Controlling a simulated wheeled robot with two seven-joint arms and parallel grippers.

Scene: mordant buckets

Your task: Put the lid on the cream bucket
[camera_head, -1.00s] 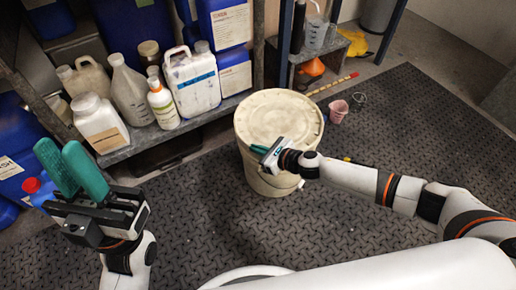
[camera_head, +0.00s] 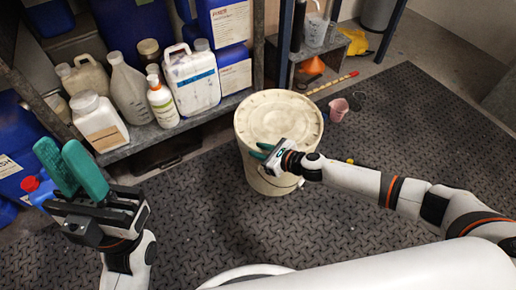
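The cream bucket (camera_head: 256,178) stands on the dark mat in the middle of the view. A round cream lid (camera_head: 281,114) lies over its mouth and looks about level; whether it is pressed down all round I cannot tell. My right gripper (camera_head: 259,151) is at the lid's near edge, in front of the bucket, with its green fingers a little apart. Whether they touch the lid is unclear. My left gripper (camera_head: 58,150) is raised at the far left, away from the bucket, with its green fingers apart and nothing between them.
A low shelf (camera_head: 165,131) with several bottles and jugs stands at the left, close behind the bucket. A pink cup (camera_head: 338,110) and a yellow stick (camera_head: 333,84) lie beyond the bucket to the right. The dark mat (camera_head: 430,130) is clear at the right.

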